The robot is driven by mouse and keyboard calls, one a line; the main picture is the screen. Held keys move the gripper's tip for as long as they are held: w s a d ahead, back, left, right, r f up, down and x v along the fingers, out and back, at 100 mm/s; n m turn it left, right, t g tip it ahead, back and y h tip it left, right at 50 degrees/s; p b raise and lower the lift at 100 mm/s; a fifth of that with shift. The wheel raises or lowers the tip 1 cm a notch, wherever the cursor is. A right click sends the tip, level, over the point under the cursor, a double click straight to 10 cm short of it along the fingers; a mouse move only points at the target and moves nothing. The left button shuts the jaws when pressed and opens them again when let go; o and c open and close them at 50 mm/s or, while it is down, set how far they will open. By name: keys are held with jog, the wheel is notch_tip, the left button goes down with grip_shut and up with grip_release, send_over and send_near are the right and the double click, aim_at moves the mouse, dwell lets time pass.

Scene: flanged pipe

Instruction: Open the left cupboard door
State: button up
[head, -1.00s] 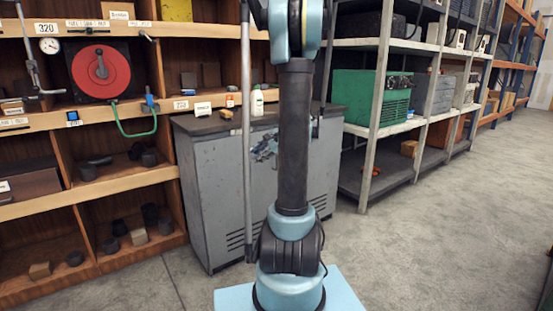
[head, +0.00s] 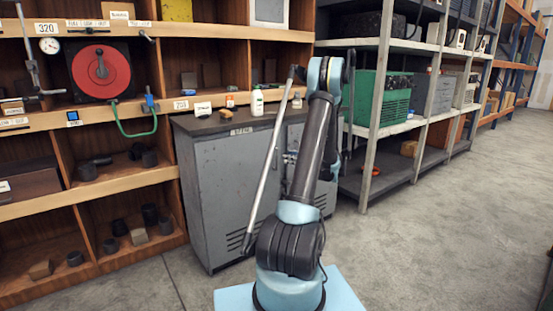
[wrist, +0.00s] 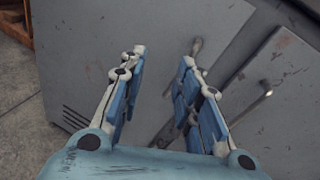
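The grey metal cupboard (head: 222,185) stands on the floor with scratched doors and vents low down. Its left door (wrist: 100,50) fills much of the wrist view, and its handle (wrist: 197,46) lies just beyond and right of my fingertips. The right door (wrist: 280,65) carries a second handle (wrist: 264,92). My gripper (wrist: 162,57) is open and empty, pointing at the left door, with the handle apart from the fingers. In the head view, my arm hides much of the cupboard front and my gripper cannot be made out clearly.
Small bottles and boxes, including a white bottle (head: 257,102), stand on the cupboard top. Wooden shelving (head: 110,190) is close on the left. A metal rack (head: 375,125) with a green crate (head: 383,98) stands right. The floor (head: 450,220) at right is clear.

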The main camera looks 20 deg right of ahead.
aim_at(277, 155)
jog(key=d+f+m+t, duration=0.2)
jog(key=d+f+m, duration=0.15)
jog(key=d, duration=0.25)
jog(key=shift+n, duration=0.35)
jog(key=x, duration=1.7)
jog(key=shift+w+f, duration=0.3)
jog(key=shift+w, duration=0.1)
grip_shut()
